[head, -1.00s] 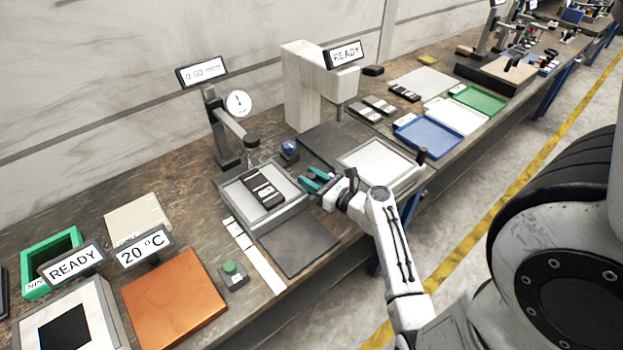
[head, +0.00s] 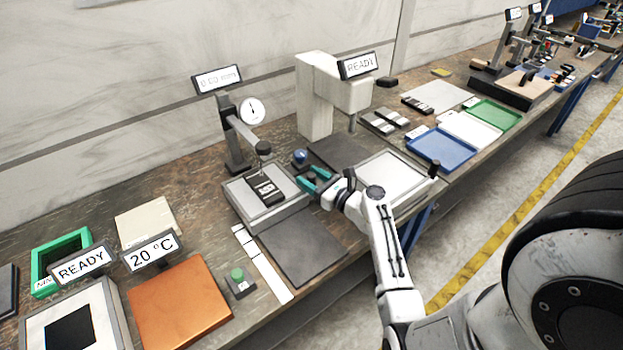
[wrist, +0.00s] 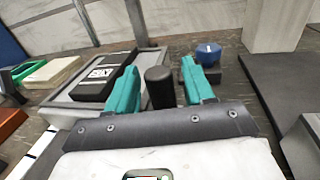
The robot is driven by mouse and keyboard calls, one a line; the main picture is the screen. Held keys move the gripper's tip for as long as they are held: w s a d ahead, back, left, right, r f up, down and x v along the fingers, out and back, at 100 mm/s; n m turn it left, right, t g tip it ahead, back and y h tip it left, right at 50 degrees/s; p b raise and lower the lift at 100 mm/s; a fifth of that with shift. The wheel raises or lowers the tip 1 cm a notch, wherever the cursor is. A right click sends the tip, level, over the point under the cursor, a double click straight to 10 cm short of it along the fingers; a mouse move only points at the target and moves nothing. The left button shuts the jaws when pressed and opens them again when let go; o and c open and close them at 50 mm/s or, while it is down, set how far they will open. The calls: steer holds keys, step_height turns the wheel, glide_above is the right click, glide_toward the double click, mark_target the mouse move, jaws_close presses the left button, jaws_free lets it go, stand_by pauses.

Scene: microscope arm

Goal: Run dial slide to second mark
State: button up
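The dial slide is a light grey plate (head: 240,208) under the dial gauge (head: 252,110), carrying a black block (head: 264,190) with a white label. In the wrist view the plate (wrist: 75,97) and block (wrist: 104,75) lie left of and beyond the fingers. A dark round upright knob (wrist: 159,88) stands between my teal fingers. My gripper (head: 313,183) is at the slide's right side, its fingers (wrist: 160,90) apart on either side of the knob. Narrow gaps seem to show, and contact cannot be told. A white marked strip (head: 262,262) lies in front; its marks are too small to read.
A blue knob (head: 300,156) on a small dark base stands just behind my gripper. A grey machine (head: 315,95) with a READY sign stands behind right. A dark flat plate (head: 303,250) lies in front, and a green button box (head: 239,282) front left.

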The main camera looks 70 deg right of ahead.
steer(key=shift+s, duration=0.15)
steer(key=b+v, duration=0.1)
steer(key=v, duration=0.9)
steer(key=shift+s+a+r+b, duration=0.1)
steer(key=shift+s+a+b, duration=0.05)
steer(key=shift+s+b, duration=0.15)
